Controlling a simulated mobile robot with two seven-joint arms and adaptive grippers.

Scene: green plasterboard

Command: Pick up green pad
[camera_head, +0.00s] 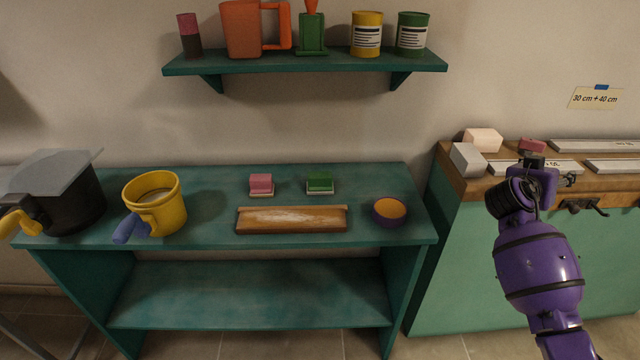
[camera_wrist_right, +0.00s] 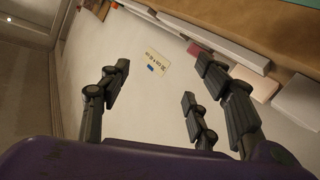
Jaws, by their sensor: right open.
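The green pad (camera_head: 320,183) lies on the teal table, right of a pink pad (camera_head: 261,184) and behind a wooden board. My right gripper (camera_head: 532,160) is over the wooden counter at the right, well to the right of the green pad. In the right wrist view the right gripper's fingers (camera_wrist_right: 155,95) are spread apart with nothing between them. The green pad does not show in the right wrist view. My left gripper is not in view.
The teal table (camera_head: 200,245) also holds a yellow pot (camera_head: 165,215), a black pot (camera_head: 70,205), the wooden board (camera_head: 290,219) and an orange-filled bowl (camera_head: 390,211). A shelf (camera_head: 300,62) with cans hangs above. Pale blocks (camera_head: 467,160) lie on the counter.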

